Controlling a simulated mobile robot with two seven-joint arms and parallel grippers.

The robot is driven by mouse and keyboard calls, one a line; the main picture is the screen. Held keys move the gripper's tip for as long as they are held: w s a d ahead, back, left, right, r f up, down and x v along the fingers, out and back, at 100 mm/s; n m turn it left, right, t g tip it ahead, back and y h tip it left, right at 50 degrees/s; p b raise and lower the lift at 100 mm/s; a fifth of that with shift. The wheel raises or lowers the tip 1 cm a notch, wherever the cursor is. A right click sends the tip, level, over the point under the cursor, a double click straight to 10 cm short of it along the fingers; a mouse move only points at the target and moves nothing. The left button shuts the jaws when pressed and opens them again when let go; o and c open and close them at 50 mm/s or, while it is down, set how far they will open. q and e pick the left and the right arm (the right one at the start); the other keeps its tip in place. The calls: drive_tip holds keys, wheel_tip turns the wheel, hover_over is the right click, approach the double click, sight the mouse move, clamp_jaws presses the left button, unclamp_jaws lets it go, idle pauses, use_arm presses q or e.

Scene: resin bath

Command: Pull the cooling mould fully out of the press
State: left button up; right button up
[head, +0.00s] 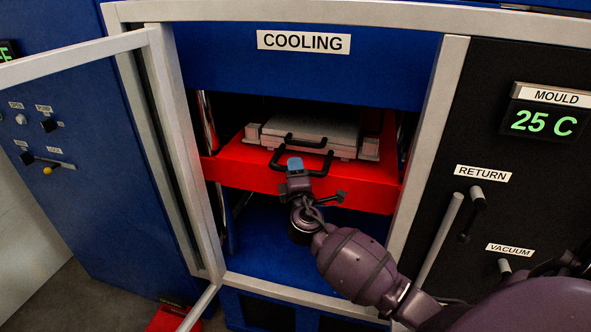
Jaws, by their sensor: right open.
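The cooling mould (320,131) is a light grey block inside the press (310,68) labelled COOLING. It sits on a red platen (240,163) in the open bay. Black bar handles (318,168) show on the mould's front side. My right gripper (295,163) is at the front of the platen, by the left part of the lower handle. It is open, and a blue fingertip shows over the bar. I cannot tell whether the fingers touch the handle. My left gripper is not in view.
A grey-framed door (160,130) stands open at the left of the bay. A black panel at the right carries a MOULD display (546,122) reading 25 C and RETURN and VACUUM levers. A red object (172,318) lies on the floor at the bottom left.

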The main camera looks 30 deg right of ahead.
drive_tip(key=shift+w+d, duration=0.1)
drive_tip(key=shift+w, duration=0.1)
clamp_jaws()
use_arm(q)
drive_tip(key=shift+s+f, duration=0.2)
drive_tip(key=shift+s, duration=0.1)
